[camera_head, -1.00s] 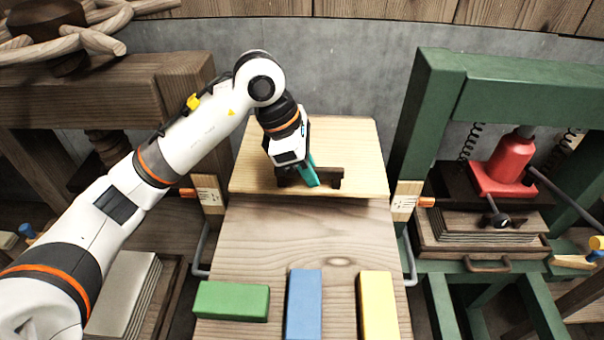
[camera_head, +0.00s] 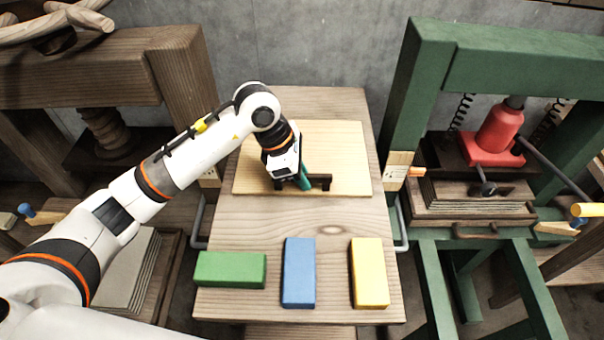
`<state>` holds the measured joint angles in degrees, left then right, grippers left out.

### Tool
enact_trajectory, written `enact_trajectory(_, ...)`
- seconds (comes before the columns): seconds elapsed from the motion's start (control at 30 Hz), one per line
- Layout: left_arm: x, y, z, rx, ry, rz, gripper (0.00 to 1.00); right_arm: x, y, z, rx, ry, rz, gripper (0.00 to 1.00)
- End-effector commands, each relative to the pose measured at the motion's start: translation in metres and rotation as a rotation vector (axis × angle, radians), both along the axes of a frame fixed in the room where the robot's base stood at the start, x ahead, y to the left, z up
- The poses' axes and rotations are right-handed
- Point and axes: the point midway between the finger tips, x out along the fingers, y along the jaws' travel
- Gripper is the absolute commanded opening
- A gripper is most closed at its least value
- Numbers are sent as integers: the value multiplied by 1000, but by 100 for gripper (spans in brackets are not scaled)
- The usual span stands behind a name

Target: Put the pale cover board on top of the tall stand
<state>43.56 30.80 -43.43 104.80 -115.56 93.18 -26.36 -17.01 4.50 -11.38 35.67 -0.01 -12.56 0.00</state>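The pale cover board (camera_head: 346,150) lies flat over the rear half of the tall stand (camera_head: 345,218), with bare wood showing behind and in front. Whether it touches the top or hovers just above cannot be told. A dark handle (camera_head: 322,181) sits on the board. My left gripper (camera_head: 305,182) reaches down from the left with its teal fingers at this handle and appears shut on it; its body partly hides the handle and board. My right gripper is not in view.
Green (camera_head: 230,269), blue (camera_head: 299,272) and yellow (camera_head: 369,272) blocks lie along the stand's front. A green press (camera_head: 430,110) with a red jack (camera_head: 497,135) stands right, a brown wooden press (camera_head: 183,75) left. Bare wood separates the board from the blocks.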

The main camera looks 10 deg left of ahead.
Motion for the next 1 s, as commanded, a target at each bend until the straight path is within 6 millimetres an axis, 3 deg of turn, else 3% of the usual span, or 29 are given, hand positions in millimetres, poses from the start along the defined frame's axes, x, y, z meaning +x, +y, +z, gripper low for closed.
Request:
enact_trajectory(0.03,0,0,0,1,0,0,22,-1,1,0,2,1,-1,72)
enact_trajectory(0.1,0,0,0,1,0,0,34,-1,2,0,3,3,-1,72)
enact_trajectory(0.5,0,3,6,1,-3,1,34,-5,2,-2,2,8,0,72)
enact_trajectory(1.0,-7,39,94,1,-4,1,34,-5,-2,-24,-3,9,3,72)
